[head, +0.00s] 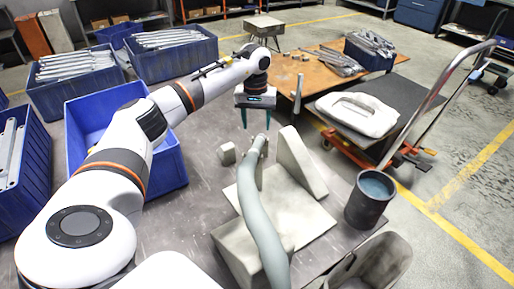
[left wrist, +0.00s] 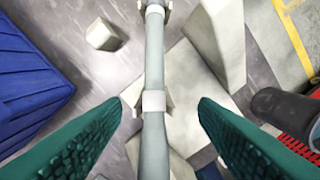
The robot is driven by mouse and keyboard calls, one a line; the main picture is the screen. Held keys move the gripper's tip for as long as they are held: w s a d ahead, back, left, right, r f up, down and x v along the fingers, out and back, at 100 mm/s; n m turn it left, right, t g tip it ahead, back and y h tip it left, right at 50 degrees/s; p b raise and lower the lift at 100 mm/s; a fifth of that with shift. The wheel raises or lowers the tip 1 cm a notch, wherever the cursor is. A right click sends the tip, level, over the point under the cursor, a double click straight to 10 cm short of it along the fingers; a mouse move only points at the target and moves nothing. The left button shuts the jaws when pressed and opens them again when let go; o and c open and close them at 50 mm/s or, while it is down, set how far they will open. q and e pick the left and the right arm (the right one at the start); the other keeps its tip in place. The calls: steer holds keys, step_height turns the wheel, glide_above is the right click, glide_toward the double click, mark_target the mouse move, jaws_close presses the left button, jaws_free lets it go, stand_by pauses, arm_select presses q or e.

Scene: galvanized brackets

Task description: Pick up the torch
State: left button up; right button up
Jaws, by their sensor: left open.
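A long grey-blue tube with a curved body, which I take to be the torch (head: 262,222), rests on a pale angular stand (head: 300,225) on the grey metal table. In the left wrist view the torch (left wrist: 155,60) runs top to bottom through the middle, with a lighter collar around it. My left gripper (head: 257,120) is open and empty, pointing down near the far end of the torch. In the left wrist view its green fingers (left wrist: 160,104) show on either side of the tube, with gaps to both. My right gripper is not in view.
A small pale block (head: 227,154) sits left of the torch. A dark cup (head: 369,200) stands to the right. Blue bins (head: 172,165) line the left side. A trolley (head: 400,105) with a white case (head: 358,114) and a wooden table (head: 318,72) stand behind.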

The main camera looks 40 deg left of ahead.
arm_select(q)
steer(key=b, duration=0.5)
glide_above(255, 148)
step_height(255, 148, down, 6)
steer(key=shift+r, duration=0.1)
step_height(255, 148, down, 6)
steer(key=b, duration=0.5)
steer(key=shift+a, duration=0.1)
steer(key=shift+r, duration=0.15)
steer(key=c, duration=1)
